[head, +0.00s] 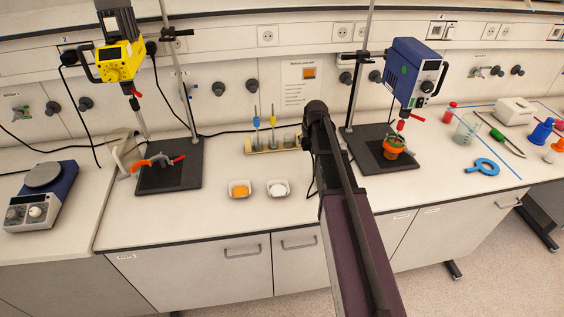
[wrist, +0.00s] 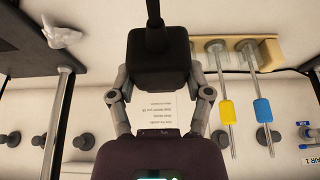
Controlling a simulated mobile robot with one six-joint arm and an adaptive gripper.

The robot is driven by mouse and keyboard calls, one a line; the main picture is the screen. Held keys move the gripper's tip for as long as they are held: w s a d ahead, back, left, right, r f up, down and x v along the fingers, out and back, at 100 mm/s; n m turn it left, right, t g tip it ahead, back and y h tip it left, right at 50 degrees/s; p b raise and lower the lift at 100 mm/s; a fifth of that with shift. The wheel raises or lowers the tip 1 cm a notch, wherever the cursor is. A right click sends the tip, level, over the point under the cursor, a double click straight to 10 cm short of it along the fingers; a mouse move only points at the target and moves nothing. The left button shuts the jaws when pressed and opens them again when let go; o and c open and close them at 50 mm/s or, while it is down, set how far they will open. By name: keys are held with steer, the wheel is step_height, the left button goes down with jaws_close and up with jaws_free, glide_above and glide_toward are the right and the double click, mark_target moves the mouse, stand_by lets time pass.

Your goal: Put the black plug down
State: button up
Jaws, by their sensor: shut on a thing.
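The black plug (wrist: 158,62) shows in the wrist view as a square black block with a thick black cable running off the top edge. My gripper (wrist: 160,75) has a finger on each side of it and is shut on it. The plug is held near the wall, with a printed notice (wrist: 153,110) behind it. In the head view my own arm hides the gripper and the plug. The arm's end is over the back of the bench, right of the notice (head: 299,88).
Left of the arm, a wooden rack (head: 262,150) holds small glasses with yellow and blue pieces on rods. Two white dishes (head: 240,189) (head: 278,188) stand in front. Stands with a yellow stirrer (head: 119,60) and a blue stirrer (head: 410,72) flank the arm. The front middle bench is clear.

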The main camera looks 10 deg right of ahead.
steer(key=shift+w+f, duration=0.3)
steer(key=shift+w, duration=0.05)
steer(key=shift+a, duration=0.1)
steer(key=shift+a+r, duration=0.1)
steer(key=shift+f+b, duration=0.3)
steer(key=shift+b, duration=0.05)
steer(key=b, duration=0.6)
glide_above(303, 164)
steer(key=s, duration=0.1)
step_height(303, 164, down, 6)
steer(key=shift+s+r, duration=0.1)
steer(key=shift+f+b, duration=1.8)
steer(key=shift+f, duration=0.1)
steer(key=shift+f, duration=0.15)
